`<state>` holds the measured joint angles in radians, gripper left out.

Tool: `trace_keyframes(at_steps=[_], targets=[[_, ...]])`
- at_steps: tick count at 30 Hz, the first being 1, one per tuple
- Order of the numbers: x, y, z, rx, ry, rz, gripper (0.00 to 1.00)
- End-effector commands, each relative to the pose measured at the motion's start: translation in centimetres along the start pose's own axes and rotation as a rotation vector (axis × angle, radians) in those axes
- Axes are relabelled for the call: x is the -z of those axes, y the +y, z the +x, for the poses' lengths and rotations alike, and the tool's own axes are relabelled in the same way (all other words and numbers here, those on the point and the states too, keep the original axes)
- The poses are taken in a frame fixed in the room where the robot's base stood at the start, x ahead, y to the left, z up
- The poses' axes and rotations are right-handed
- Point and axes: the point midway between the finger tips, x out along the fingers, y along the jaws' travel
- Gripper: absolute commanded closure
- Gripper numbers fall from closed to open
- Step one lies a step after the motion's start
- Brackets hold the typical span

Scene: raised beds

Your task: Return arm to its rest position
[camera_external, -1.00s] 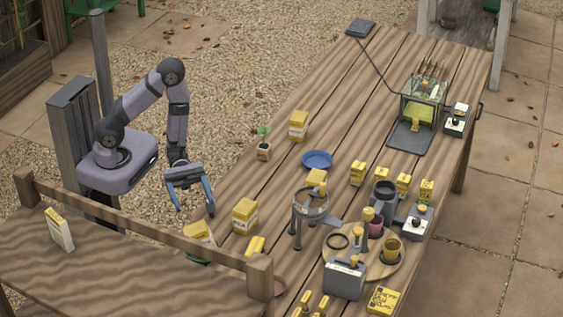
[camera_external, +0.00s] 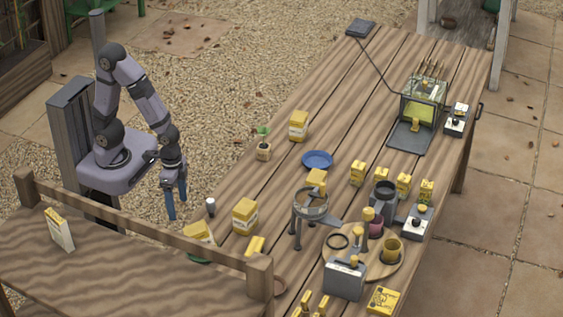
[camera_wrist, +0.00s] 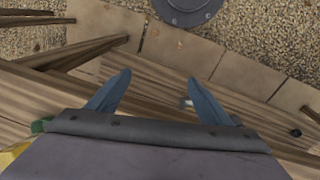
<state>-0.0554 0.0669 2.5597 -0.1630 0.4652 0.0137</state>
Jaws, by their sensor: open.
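My gripper (camera_external: 176,202) hangs beside the left edge of the long wooden table, with its blue fingers pointing down. In the wrist view my gripper (camera_wrist: 160,88) has its two blue fingers spread apart with nothing between them.
The wooden table (camera_external: 290,112) carries yellow boxes (camera_external: 245,215), a blue plate (camera_external: 317,159), a potted seedling (camera_external: 263,150), a ring stand (camera_external: 310,205) and a round wooden tray (camera_external: 335,262). A wooden bench with a rail (camera_external: 140,225) is in front. Gravel lies around my base.

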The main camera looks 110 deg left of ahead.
Motion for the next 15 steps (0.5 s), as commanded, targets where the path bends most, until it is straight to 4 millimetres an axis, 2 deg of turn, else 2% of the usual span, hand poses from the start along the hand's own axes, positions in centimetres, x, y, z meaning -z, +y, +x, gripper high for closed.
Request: trace_keyframes(at_steps=[3, 5, 6, 15], targets=[[3.2, 0.4, -1.5, 0.041, 0.142, 0.152, 0.27], [4.4, 0.7, -2.7, 0.056, 0.198, 0.214, 0.27], [3.7, 0.6, -4.1, 0.056, 0.167, 0.2, 0.27], [0.1, 0.3, -10.1, 0.067, 0.032, 0.187, 0.27]])
